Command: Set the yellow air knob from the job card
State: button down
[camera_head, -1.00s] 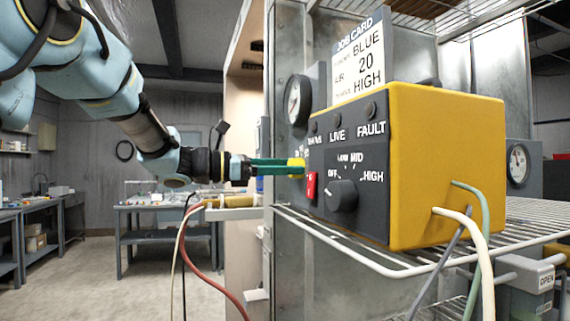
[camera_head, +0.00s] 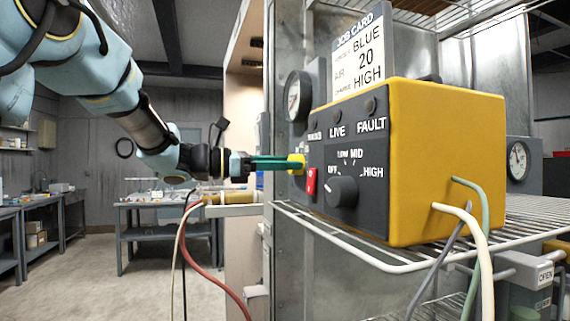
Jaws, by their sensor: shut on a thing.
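The yellow air knob (camera_head: 296,163) sticks out at the left side of the dark front of the yellow control box. My gripper (camera_head: 286,164) reaches it from the left with green fingers, shut on the knob. The fingers hide part of the knob, and its scale cannot be read. The job card (camera_head: 360,56) stands above the box and reads BLUE, AIR 20, HIGH. A round gauge (camera_head: 296,95) is beside the box at the upper left; its reading is too small to tell.
The yellow control box (camera_head: 445,160) sits on a wire shelf (camera_head: 395,262). Close to the knob are a red switch (camera_head: 310,181) and a dark dial (camera_head: 341,192) marked OFF, LOW, MID, HIGH. Hoses (camera_head: 480,250) hang at the right. Another gauge (camera_head: 518,160) is further right.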

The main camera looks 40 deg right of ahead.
jog(key=shift+f+b, duration=0.1)
jog(key=shift+b, duration=0.2)
jog(key=shift+f+m+b, duration=0.15)
jog(key=shift+m+b, duration=0.35)
jog(key=shift+b, duration=0.35)
jog(key=m+b, duration=0.2)
jog(key=b, duration=0.2)
jog(key=shift+f, duration=0.1)
jog(key=m+b, duration=0.3)
jog(key=b, duration=0.2)
jog(key=shift+s, duration=0.1)
jog(key=shift+a+r+m+b, duration=0.1)
jog(key=shift+r+m+b, duration=0.1)
jog(key=shift+m+b, duration=0.55)
jog(key=shift+r, duration=0.1)
jog(key=shift+c, duration=1.2)
grip_release()
